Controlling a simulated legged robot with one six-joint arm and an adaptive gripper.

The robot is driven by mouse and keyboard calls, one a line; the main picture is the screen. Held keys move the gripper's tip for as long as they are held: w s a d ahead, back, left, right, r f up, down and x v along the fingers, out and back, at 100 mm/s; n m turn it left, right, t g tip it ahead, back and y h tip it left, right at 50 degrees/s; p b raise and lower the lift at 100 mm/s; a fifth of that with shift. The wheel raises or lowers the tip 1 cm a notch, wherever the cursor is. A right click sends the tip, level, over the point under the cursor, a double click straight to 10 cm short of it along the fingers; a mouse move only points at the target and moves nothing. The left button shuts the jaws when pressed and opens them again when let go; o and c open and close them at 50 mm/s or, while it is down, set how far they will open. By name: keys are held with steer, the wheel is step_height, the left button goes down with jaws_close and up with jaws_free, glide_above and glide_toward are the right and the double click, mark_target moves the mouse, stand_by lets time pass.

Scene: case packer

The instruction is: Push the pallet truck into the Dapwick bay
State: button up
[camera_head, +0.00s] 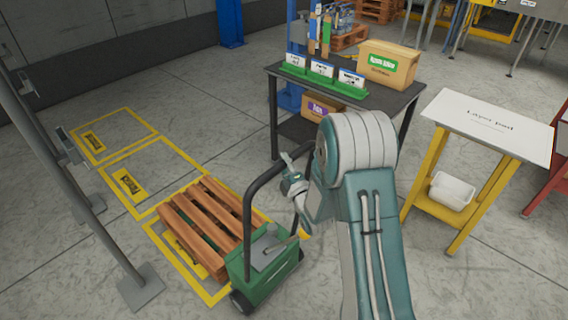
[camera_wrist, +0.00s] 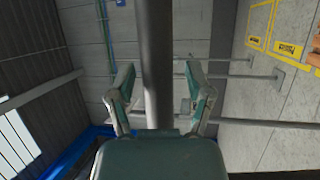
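The pallet truck (camera_head: 258,282) is green with a black hoop handle (camera_head: 249,215) and carries a slatted wooden pallet (camera_head: 204,226). It stands at the nearest of several yellow-outlined floor bays, with the pallet over that bay (camera_head: 178,262). The middle bay (camera_head: 168,167) and far bay (camera_head: 122,124) look empty; their labels are too small to read, so I cannot tell which is Dapwick. My gripper (camera_head: 287,160) is at the handle's top bar. In the wrist view my gripper's fingers (camera_wrist: 156,72) are apart, on either side of the dark bar (camera_wrist: 156,40), with small gaps visible.
A grey post (camera_head: 85,195) with a floor plate stands left of the bays. A dark table (camera_head: 385,97) with cartons and green-based signs stands behind the truck. A yellow stand (camera_head: 480,125) marked "Layer pad" is at right.

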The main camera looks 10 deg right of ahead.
jaws_close()
steer(key=shift+w+a+f, duration=0.2)
steer(key=shift+w+a, duration=0.9)
steer(key=shift+w, duration=0.05)
steer(key=shift+o, duration=1.9)
jaws_free()
steer(key=shift+s, duration=0.1)
steer(key=shift+r, duration=0.1)
steer(key=shift+s+d, duration=0.1)
steer(key=shift+d, duration=0.1)
steer(key=v, duration=1.1)
steer(key=shift+s, duration=0.35)
